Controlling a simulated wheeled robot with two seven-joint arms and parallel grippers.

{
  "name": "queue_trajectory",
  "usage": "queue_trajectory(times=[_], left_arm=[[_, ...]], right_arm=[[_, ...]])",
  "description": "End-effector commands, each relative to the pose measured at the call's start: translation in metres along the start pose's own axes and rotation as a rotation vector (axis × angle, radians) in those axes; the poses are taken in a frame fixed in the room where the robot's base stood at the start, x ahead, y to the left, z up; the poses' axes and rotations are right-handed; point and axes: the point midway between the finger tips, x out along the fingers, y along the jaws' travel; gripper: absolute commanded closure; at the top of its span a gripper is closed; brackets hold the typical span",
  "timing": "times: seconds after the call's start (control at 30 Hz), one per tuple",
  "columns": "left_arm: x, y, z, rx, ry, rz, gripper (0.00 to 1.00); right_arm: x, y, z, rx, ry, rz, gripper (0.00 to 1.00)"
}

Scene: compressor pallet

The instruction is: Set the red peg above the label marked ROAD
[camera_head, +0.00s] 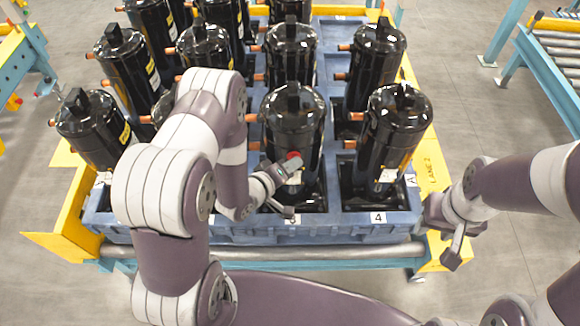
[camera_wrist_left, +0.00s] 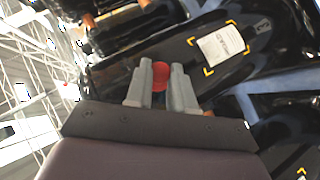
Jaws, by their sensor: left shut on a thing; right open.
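My left gripper (camera_head: 291,166) is shut on the red peg (camera_head: 293,156), in front of the black compressor (camera_head: 292,115) in the front row. The left wrist view shows the red peg (camera_wrist_left: 160,76) between the two grey fingertips (camera_wrist_left: 161,80). A white label (camera_wrist_left: 222,44) with yellow corner marks is on the black surface beside the peg; its small text seems to read ROAD. In the head view this label (camera_head: 296,177) is partly hidden by my gripper. I cannot tell whether the peg touches the compressor. My right gripper (camera_head: 456,238) is open and empty at the pallet's right front.
Several black compressors with copper stubs stand in the blue pallet (camera_head: 250,228). Another labelled compressor (camera_head: 392,135) is close on the right. Yellow frame edges (camera_head: 432,170) and a grey roller (camera_head: 290,252) border the pallet. Open floor (camera_head: 480,120) lies to the right.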

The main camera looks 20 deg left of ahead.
Motion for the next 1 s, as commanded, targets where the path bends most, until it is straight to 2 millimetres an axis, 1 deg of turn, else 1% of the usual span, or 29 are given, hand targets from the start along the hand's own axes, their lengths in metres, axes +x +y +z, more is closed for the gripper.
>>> queue_trajectory(times=[0.1,0.13,0.17,0.2,0.23,0.5,0.57,0.63,0.67,0.77,0.9,1.0], left_arm=[[0.0,0.0,0.0,0.0,0.001,0.0,1.0],[0.0,0.0,0.0,0.0,0.001,0.0,0.74],[0.0,0.0,0.0,0.0,0.001,0.0,0.64],[0.0,0.0,0.0,0.0,0.001,0.0,0.51],[0.0,0.0,0.0,0.0,0.001,0.0,0.47],[-0.001,0.0,0.0,0.0,0.001,0.0,0.47],[-0.004,-0.001,0.0,-0.001,0.001,-0.001,0.47],[-0.012,-0.002,0.0,-0.001,0.003,-0.002,0.47],[-0.017,-0.002,0.0,-0.002,0.003,-0.002,0.47],[-0.041,-0.003,-0.001,-0.003,0.006,-0.003,0.47],[-0.082,-0.003,0.0,-0.005,0.008,-0.004,0.47],[-0.105,-0.002,0.0,-0.004,0.007,-0.003,0.47]], right_arm=[[0.0,0.0,0.0,0.0,0.0,0.0,0.57],[0.0,0.0,0.0,0.0,0.0,0.0,0.57],[0.0,0.0,0.0,0.0,0.0,0.0,0.57],[0.0,0.0,0.0,0.0,0.0,0.0,0.57],[0.0,0.0,0.0,0.0,0.0,0.0,0.57],[0.0,0.0,0.0,0.0,0.0,0.0,0.57],[0.001,0.0,0.0,0.0,0.0,0.0,0.57],[0.004,0.0,0.0,0.0,0.0,0.0,0.57],[0.005,0.0,0.001,0.0,0.0,0.0,0.57],[0.01,0.0,0.001,0.0,0.0,0.0,0.57],[0.016,0.0,0.002,0.0,0.0,0.0,0.57],[0.018,0.0,0.002,0.0,0.0,0.0,0.57]])
